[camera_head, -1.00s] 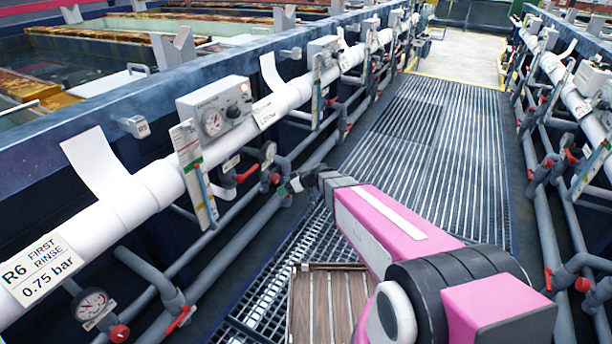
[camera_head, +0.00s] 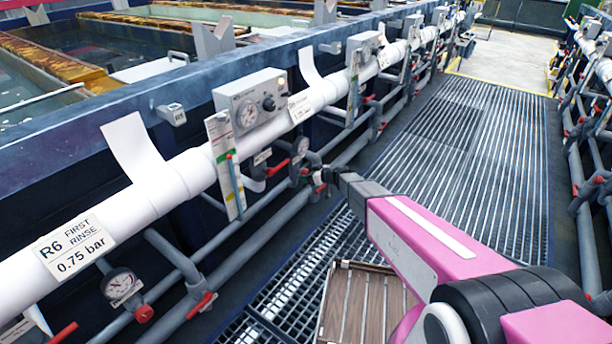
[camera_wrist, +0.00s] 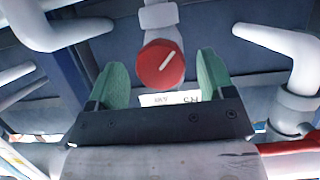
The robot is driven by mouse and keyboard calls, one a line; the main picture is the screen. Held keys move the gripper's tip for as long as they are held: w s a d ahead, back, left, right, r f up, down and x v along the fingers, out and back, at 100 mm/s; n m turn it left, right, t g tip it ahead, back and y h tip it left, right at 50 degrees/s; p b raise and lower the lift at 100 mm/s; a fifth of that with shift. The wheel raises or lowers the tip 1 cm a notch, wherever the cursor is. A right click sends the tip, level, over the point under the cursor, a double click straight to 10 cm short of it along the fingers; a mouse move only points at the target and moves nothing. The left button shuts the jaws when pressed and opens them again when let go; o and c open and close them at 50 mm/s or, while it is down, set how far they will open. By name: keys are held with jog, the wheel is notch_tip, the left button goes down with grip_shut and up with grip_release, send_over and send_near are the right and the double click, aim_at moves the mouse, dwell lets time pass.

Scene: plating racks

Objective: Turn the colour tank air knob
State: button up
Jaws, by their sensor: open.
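A round red knob (camera_wrist: 160,64) with a white line across its face sits on a pale pipe fitting in the wrist view. The line slants up to the right. My gripper (camera_wrist: 157,75) is open, with one green finger on each side of the knob and a visible gap to both. A white label (camera_wrist: 168,99) below the knob is partly hidden by my gripper; its upside-down lettering seems to include "R5". In the head view my gripper (camera_head: 320,176) is small and dark beside the left pipework, and I cannot make out the knob there clearly.
A white pipe (camera_head: 125,212) labelled "R6 first rinse 0.75 bar" runs along the tank wall, with a gauge box (camera_head: 250,104) above it. Grey pipes with red valve handles (camera_head: 200,305) lie below. A slatted wooden platform (camera_head: 365,305) stands on the grated walkway (camera_head: 475,150).

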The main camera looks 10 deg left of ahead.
jog(key=shift+x, duration=1.05)
jog(key=c, duration=0.9)
